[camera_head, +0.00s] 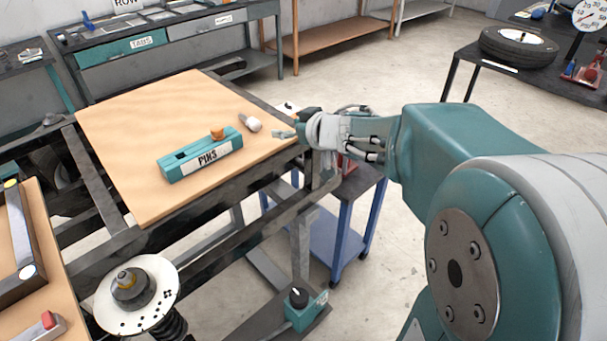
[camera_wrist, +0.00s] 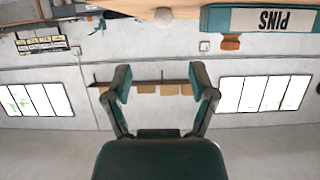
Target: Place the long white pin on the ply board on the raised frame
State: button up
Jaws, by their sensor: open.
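A white pin (camera_head: 250,122) with a rounded end is at the right part of the ply board (camera_head: 130,115); whether it lies flat or leans I cannot tell. The board rests on a dark raised frame (camera_head: 92,170). A teal box marked PINS (camera_head: 200,159) sits on the board, with an orange-capped pin (camera_head: 217,133) at its back edge. My gripper (camera_head: 284,134) is just right of the white pin, apart from it, near the board's right edge.
A spring strut with a white disc (camera_head: 160,290) stands at the front left. Another wooden surface (camera_head: 45,295) with a dark bracket (camera_head: 18,235) is at the left edge. A blue trolley (camera_head: 340,215) stands below and right of the board. The board's left and back parts are bare.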

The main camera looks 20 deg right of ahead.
jog(key=s+d+r+m+h, duration=0.4)
jog(key=s+m+h, duration=0.1)
jog(key=s+h, duration=0.3)
jog(key=s+a+f+g+y, duration=0.1)
jog(key=s+a+f+g, duration=0.2)
jog(key=s, duration=0.6)
jog(key=s+a+f+g+y, duration=0.2)
jog(key=s+a+f+g, duration=0.2)
jog(key=s, duration=0.5)
jog(key=shift+a+n, duration=0.2)
jog(key=shift+n, duration=0.1)
jog(key=shift+f, duration=0.1)
